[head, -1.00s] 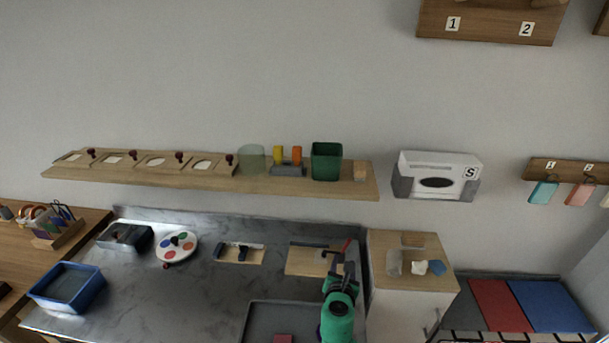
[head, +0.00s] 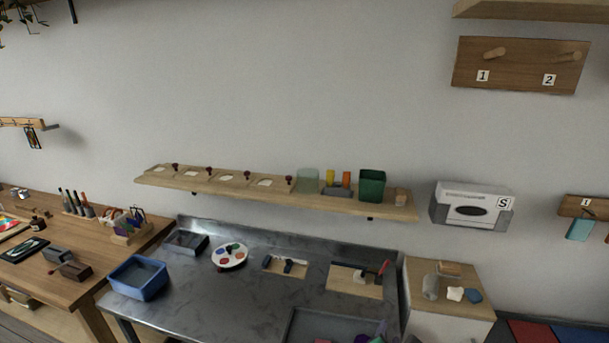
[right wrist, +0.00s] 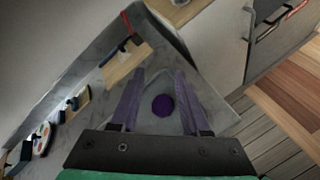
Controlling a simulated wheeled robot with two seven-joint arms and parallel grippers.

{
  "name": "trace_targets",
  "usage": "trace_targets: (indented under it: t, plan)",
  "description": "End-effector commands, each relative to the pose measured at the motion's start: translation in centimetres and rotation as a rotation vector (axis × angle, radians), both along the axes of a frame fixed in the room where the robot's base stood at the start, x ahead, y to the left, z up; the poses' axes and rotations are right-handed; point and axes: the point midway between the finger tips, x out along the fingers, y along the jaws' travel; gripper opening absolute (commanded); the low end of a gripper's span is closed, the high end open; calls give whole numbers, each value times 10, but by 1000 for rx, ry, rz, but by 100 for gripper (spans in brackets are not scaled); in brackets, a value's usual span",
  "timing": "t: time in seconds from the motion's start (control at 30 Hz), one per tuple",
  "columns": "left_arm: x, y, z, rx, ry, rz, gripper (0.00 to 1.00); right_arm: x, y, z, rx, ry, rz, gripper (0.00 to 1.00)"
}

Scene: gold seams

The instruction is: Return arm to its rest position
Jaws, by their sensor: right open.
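My right gripper (right wrist: 159,78) is open in the right wrist view, with two purple fingers apart and nothing gripped. A dark purple round thing (right wrist: 163,105) shows between the fingers, apart from both; how far below them it lies I cannot tell. My left gripper is in neither view.
The steel counter (head: 225,295) holds a blue bin (head: 139,278), a paint palette (head: 230,256), a wooden board with tools (head: 356,280) and a grey tray (head: 300,325). A wooden-topped cabinet (head: 420,272) stands at right. A shelf (head: 340,207) runs above. The counter's middle is clear.

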Motion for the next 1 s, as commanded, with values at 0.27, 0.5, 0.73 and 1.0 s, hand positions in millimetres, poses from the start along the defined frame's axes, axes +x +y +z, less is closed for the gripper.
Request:
trace_targets:
  t: [0.27,0.5,0.73,1.0]
  plan:
    - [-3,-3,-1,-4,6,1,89,-60,-23,-12,516,-12,-401,46]
    - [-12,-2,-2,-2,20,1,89,-121,-31,-17,934,-7,-796,46]
    - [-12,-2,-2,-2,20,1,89,-176,-27,-8,1246,14,-1154,46]
    - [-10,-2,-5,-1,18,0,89,-217,-18,-5,1445,51,-1450,46]
